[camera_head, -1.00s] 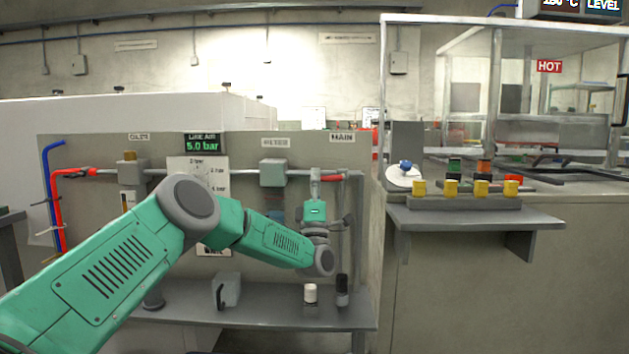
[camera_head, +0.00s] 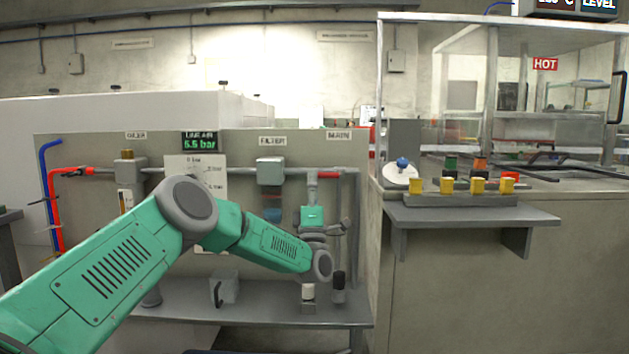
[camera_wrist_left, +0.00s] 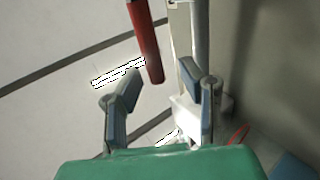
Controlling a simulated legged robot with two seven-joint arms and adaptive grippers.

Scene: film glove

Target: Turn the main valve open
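The main valve's red handle (camera_head: 329,174) is at the right end of the pipe, below the MAIN label (camera_head: 339,135), and looks horizontal. It also shows in the left wrist view (camera_wrist_left: 147,42) as a red bar coming down from the top. My left gripper (camera_head: 312,188) points upward just below the valve. In the left wrist view its two fingers (camera_wrist_left: 160,78) are apart, with the bar's lower end in the gap between the tips. I see no clear contact. My right gripper is out of view.
The panel holds a filter (camera_head: 271,170), an oiler (camera_head: 127,170) and a line air display (camera_head: 201,141), which seems to read 5.5 bar. A grey shelf (camera_head: 250,312) with small bottles lies below the gripper. A bench with yellow blocks (camera_head: 477,186) stands at right.

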